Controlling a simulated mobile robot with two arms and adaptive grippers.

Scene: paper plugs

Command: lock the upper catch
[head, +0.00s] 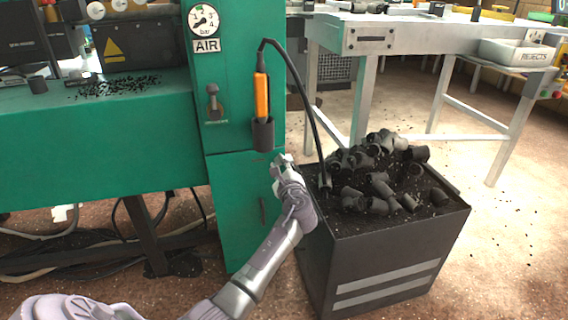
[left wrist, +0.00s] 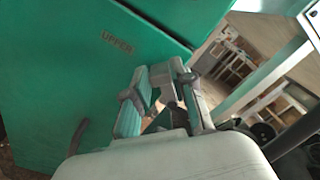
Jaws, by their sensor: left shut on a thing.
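The green cabinet's lower door (head: 235,215) sits flush below the upper panel. A small label reading UPPER (left wrist: 117,42) is on the green surface in the left wrist view. My left gripper (head: 283,168) is at the cabinet's right edge, beside that label. In the left wrist view its fingers (left wrist: 163,100) are closed around a small grey piece, the upper catch (left wrist: 165,80). The fingers hide most of the catch, so its exact position cannot be told. My right gripper is not in view.
A black bin (head: 385,260) heaped with dark plugs (head: 375,175) stands just right of my left forearm. An orange-handled tool (head: 261,95) sits in a holder above the gripper, its black hose (head: 305,90) arching right. A pale table (head: 400,38) stands behind.

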